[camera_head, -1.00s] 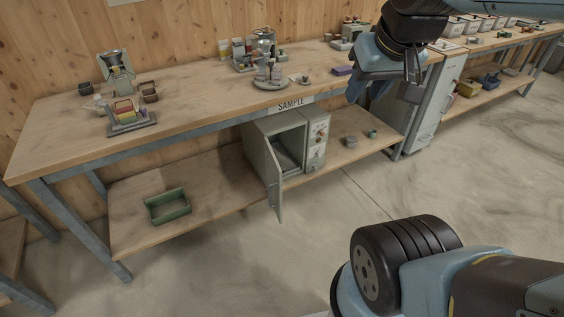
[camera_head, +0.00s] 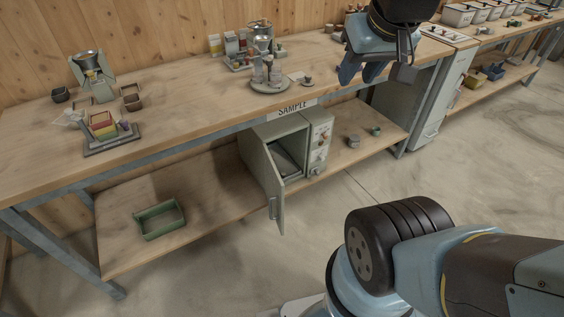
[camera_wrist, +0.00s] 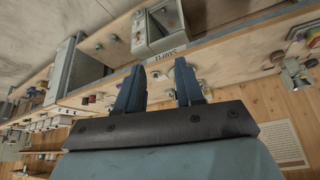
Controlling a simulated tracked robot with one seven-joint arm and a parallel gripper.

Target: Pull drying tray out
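A grey drying oven (camera_head: 317,140) stands on the lower shelf below the SAMPLE label, its door (camera_head: 275,190) swung open toward me. Inside, a dark flat surface (camera_head: 286,160), which looks like the drying tray, lies low in the chamber; its front edge is hard to make out. My gripper (camera_head: 362,74) is above the right part of the bench top, up and to the right of the oven, apart from it. Its two blue fingers (camera_wrist: 159,88) are spread with nothing between them. The oven (camera_wrist: 158,28) appears upside down beyond the fingers in the wrist view.
The bench top (camera_head: 190,105) overhangs the oven. A green open bin (camera_head: 158,220) lies on the lower shelf at left, small parts (camera_head: 353,141) at right. The floor before the oven is clear.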

